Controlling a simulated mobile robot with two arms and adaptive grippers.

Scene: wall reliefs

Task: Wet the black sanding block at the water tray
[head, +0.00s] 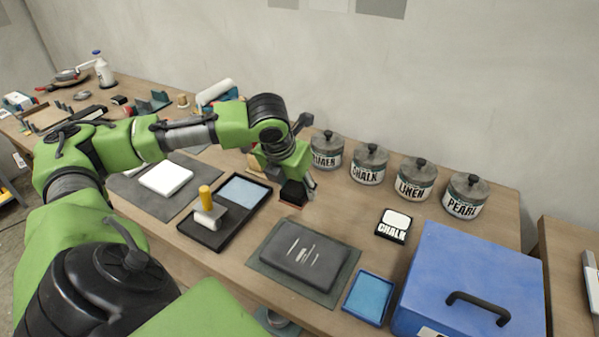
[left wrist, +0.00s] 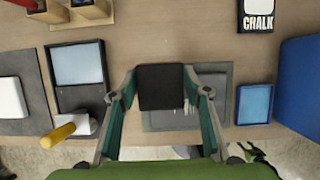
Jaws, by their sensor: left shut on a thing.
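My left gripper (head: 300,187) is shut on the black sanding block (head: 292,194). In the left wrist view the block (left wrist: 160,87) sits between the two fingers. In the head view it is held above the table, behind the dark slab and to the right of the roller tray. The small blue tray with blue water in it (head: 368,297), which I take as the water tray, stands at the table's front edge, right of the slab. It also shows in the left wrist view (left wrist: 254,104), to the right of the block. My right gripper is not in view.
A dark slab with pale marks (head: 301,254) lies on a grey mat. A black tray (head: 222,238) holds a yellow-handled roller (head: 207,209). A large blue box (head: 470,275) stands right of the water tray. Several labelled jars (head: 368,165) line the wall behind a CHALK card (head: 394,226).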

